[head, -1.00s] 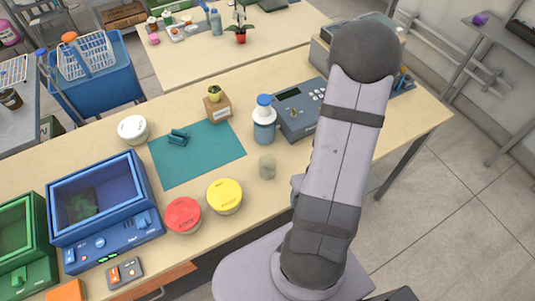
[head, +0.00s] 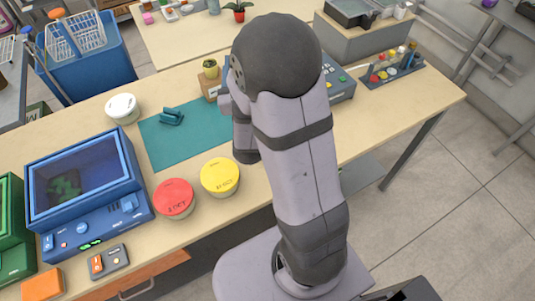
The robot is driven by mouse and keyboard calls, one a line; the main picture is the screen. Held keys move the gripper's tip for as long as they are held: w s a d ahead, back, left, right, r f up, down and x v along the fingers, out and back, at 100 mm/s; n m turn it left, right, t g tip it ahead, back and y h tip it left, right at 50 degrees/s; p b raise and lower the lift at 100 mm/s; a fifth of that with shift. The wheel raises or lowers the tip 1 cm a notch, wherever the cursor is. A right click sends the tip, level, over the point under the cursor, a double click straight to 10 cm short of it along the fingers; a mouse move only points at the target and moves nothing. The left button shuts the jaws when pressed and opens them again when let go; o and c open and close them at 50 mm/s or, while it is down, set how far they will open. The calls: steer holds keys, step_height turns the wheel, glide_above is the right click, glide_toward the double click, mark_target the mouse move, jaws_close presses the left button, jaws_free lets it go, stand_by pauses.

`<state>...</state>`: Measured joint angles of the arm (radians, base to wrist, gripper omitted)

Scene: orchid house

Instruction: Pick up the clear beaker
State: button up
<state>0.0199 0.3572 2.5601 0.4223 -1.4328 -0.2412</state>
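The clear beaker is not visible now. The spot on the table where it stood earlier is covered by my arm. My arm rises in front of the table and bends over at the top, with its far part hanging down left of the upright link. My gripper's fingers do not show; they are hidden behind the arm or out of sight.
A yellow-lidded tub (head: 220,176) and a red-lidded tub (head: 174,198) stand near the front edge. A rack (head: 392,70) stands right.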

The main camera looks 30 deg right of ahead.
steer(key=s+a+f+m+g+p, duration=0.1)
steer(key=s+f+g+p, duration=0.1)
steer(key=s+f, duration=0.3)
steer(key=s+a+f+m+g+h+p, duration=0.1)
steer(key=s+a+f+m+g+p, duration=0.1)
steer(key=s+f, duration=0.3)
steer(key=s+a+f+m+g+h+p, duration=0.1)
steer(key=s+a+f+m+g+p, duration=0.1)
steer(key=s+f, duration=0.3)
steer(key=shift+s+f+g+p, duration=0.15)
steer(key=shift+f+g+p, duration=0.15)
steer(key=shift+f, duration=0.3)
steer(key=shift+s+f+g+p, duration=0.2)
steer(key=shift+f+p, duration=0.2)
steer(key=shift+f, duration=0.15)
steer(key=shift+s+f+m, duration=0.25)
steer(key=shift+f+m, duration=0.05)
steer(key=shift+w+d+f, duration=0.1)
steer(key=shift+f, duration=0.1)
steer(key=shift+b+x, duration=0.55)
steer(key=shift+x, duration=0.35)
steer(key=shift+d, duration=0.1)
